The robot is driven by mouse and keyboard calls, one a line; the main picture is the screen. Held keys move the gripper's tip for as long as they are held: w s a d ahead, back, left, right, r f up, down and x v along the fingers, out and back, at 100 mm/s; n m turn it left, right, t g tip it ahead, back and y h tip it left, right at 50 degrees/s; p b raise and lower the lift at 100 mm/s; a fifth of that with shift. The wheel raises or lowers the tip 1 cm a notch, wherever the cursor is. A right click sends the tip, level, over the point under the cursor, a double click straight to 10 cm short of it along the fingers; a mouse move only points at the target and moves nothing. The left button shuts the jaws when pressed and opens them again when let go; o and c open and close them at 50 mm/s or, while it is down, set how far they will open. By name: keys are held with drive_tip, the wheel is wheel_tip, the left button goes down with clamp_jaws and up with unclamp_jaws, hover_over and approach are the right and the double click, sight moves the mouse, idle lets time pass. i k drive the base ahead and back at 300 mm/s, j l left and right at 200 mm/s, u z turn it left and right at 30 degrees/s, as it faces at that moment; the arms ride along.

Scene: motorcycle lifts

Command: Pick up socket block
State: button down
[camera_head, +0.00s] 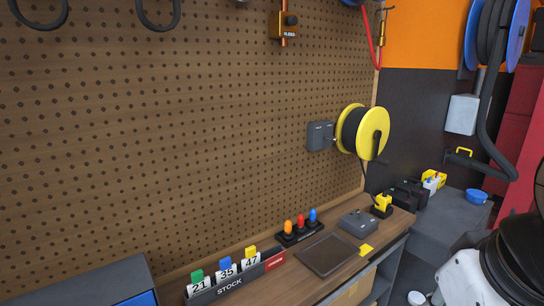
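No label marks a socket block, so I cannot tell for certain which thing it is. A low grey block (358,223) lies on the wooden workbench (290,278), near its far end. Another grey box (320,135) is fixed on the pegboard beside a yellow cable reel (362,131). A black block (299,235) with orange, red and blue upright pieces stands against the pegboard. I see no fingertips of my gripper. A white and black rounded shape fills the lower right corner; I cannot tell what it is.
A dark flat tray (324,254) and a yellow tag (366,250) lie near the grey block. A STOCK rack (230,285) with numbered cards stands at the front left. A yellow-and-black item (381,206) stands at the bench's far end. The pegboard (180,130) rises behind.

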sight(385, 202)
drive_tip(key=i+l, duration=1.2)
drive_tip(key=i, duration=0.1)
